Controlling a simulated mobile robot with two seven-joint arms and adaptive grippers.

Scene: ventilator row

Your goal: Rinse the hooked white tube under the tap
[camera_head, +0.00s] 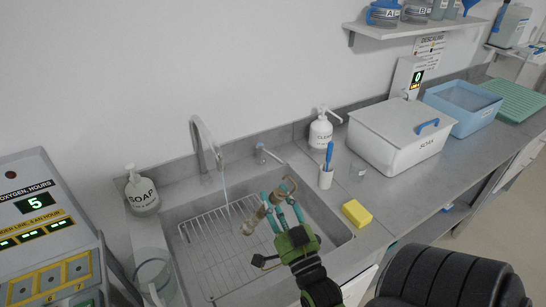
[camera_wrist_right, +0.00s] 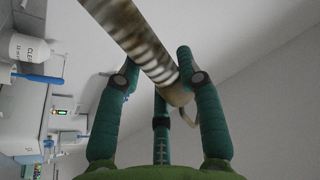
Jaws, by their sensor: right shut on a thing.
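My right gripper (camera_head: 280,200), green with teal fingers, is over the sink (camera_head: 338,238) and shut on the hooked tube (camera_head: 252,222). The tube is off-white with brownish staining. In the right wrist view the ribbed tube (camera_wrist_right: 140,38) runs up and left from between the fingers (camera_wrist_right: 158,75), with a thin hook at its lower end. The tap (camera_head: 197,140) is at the back of the sink, and a thin stream of water (camera_head: 226,190) falls from it. The tube is to the right of the stream and looks apart from it. My left gripper is not in view.
A wire rack (camera_head: 205,245) lies in the sink. A soap bottle (camera_head: 142,192) and clear jug (camera_head: 153,275) stand left. A white pump bottle (camera_head: 320,132), brush holder (camera_head: 326,178), yellow sponge (camera_head: 356,213), lidded white bin (camera_head: 395,140) and blue tub (camera_head: 465,108) stand right.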

